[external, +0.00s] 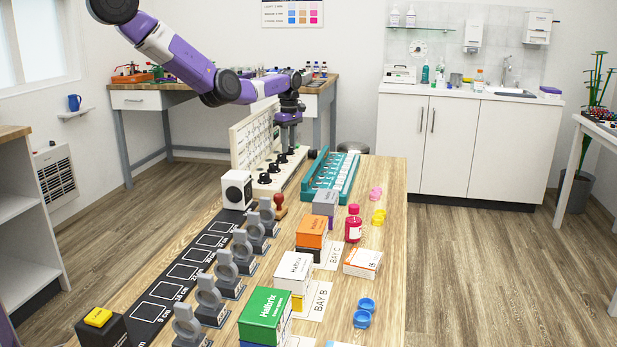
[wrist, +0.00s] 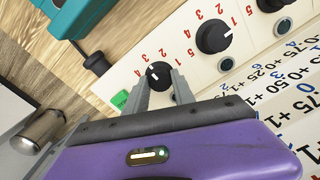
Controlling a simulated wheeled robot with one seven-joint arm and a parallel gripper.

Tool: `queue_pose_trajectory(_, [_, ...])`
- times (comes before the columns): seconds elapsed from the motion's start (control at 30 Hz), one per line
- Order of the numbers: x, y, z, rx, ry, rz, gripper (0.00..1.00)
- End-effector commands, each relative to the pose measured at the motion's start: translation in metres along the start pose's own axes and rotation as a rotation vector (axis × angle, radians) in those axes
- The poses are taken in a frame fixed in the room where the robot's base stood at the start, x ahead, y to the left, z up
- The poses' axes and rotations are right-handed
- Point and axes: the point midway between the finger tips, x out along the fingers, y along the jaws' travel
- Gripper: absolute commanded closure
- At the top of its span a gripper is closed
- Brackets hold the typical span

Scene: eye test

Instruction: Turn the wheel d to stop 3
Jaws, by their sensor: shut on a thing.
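In the wrist view, my gripper (wrist: 160,84) has its two grey fingers on either side of a black knob (wrist: 158,74) at the end of a cream panel (wrist: 128,80). The fingers are shut on it. A small white mark shows on its face, with red numerals around its upper left; its exact setting is hard to read. No letter d is legible beside it. In the external view, my gripper (external: 290,141) reaches down to the far end of the panel's knob row, and the held knob is hard to make out there.
Another black knob (wrist: 213,37) with red numerals sits close beside the held one. A teal rack (external: 328,178) stands right of the panel.

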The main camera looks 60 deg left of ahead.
Motion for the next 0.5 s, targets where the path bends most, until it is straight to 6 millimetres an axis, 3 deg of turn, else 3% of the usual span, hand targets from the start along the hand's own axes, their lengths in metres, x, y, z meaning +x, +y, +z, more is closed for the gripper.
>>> queue_pose_trajectory(0.03, [-0.0017,0.0012,-0.0012,-0.002,0.002,0.003,0.68])
queue_pose_trajectory(0.13, [-0.0016,0.0011,-0.001,-0.001,0.001,0.003,0.48])
queue_pose_trajectory(0.5, [-0.0035,0.0008,-0.0004,0.0,0.001,0.002,0.48])
